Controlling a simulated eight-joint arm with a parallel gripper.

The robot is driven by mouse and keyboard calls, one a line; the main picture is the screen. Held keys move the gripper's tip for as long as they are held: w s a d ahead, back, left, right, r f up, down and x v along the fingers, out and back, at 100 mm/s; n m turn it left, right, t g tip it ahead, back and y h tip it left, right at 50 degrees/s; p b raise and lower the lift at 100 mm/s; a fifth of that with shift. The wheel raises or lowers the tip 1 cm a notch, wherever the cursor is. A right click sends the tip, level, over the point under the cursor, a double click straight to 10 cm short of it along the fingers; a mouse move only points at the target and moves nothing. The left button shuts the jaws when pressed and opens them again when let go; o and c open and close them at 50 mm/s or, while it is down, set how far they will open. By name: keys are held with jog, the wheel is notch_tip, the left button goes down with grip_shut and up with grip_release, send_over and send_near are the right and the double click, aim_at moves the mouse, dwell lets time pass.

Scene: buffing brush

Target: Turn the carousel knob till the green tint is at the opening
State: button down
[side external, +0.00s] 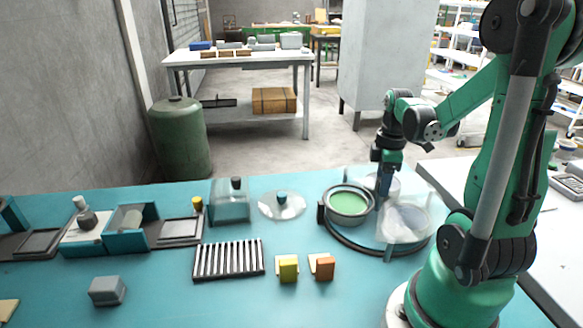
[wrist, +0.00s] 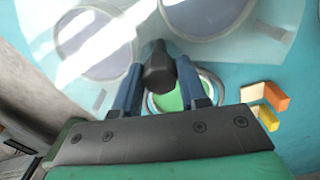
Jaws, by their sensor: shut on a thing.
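The carousel is a round unit with a dark base ring (side external: 372,250) on the right of the teal bench, partly under a clear cover (side external: 408,222). The green tint (side external: 349,202) sits in a round pan on its left side, uncovered, beside a small dark post (side external: 321,213). My gripper (side external: 384,196) reaches straight down at the carousel's middle. In the wrist view, its two blue fingers are shut on the dark knob (wrist: 158,70). The green tint (wrist: 168,101) shows behind the knob and fingers, partly hidden. In the side view, the knob is hidden by my gripper.
Other pans (wrist: 90,45) sit under the glossy cover, their contents washed out by glare. A yellow block (side external: 288,269) and an orange block (side external: 324,267) stand in front of the carousel. A slotted rack (side external: 228,260) and a clear-lidded dish (side external: 281,205) lie left.

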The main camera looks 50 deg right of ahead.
dwell(0.4)
jog(key=shift+c, duration=2.4)
grip_release()
jog(key=shift+r, duration=2.85)
jog(key=w+a+m+t, duration=0.3)
jog(key=w+a, duration=0.1)
jog(key=a, duration=0.6)
jog(key=w+a+r+m+t, duration=0.1)
jog(key=w+a+m+t, duration=0.2)
jog(key=a, duration=0.8)
jog(key=shift+w+a+r+t, duration=0.15)
jog(key=shift+w+r+t, duration=0.1)
jog(key=shift+w+t, duration=0.5)
